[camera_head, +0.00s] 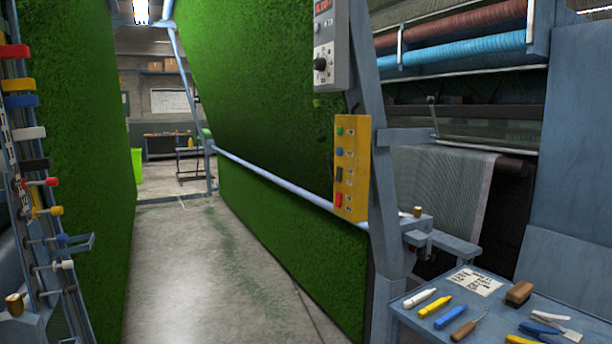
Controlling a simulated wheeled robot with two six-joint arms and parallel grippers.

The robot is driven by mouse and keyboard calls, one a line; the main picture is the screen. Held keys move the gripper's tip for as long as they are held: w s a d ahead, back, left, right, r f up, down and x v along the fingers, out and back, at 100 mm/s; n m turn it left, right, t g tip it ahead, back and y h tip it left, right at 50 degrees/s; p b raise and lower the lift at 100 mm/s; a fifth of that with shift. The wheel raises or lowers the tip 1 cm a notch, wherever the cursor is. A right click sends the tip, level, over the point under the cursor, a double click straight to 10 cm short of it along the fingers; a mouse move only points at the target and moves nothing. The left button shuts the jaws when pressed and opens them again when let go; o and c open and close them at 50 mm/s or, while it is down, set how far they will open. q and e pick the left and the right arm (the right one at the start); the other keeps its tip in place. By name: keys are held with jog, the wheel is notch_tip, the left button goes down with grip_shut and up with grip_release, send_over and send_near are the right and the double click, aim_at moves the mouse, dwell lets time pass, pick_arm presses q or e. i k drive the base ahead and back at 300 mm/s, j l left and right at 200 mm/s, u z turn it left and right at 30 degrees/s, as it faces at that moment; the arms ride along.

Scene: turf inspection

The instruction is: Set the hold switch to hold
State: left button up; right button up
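No label reading "hold" is legible, so I cannot tell which control is the hold switch. A yellow control box (352,188) hangs on the blue-grey post right of centre. It carries a green button (340,132), a blue button (339,152), a dark control (339,174) and a red control (338,200). Above it is a grey panel (331,45) with a red display and a black knob (320,64). The positions of these controls are too small to read. Neither of my grippers is in view.
Green turf sheets (270,90) flank a concrete aisle (180,270), which is clear. A blue-grey bench (490,325) at the lower right holds hand tools and a printed card (474,281). A rack of coloured spools (22,100) stands at the left edge.

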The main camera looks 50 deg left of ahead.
aim_at(339, 196)
jog(key=u, duration=1.3)
jog(key=i+j+z, duration=0.5)
jog(key=i, duration=0.35)
jog(key=i+j+z, duration=0.5)
jog(key=i, duration=0.25)
jog(key=j, duration=0.1)
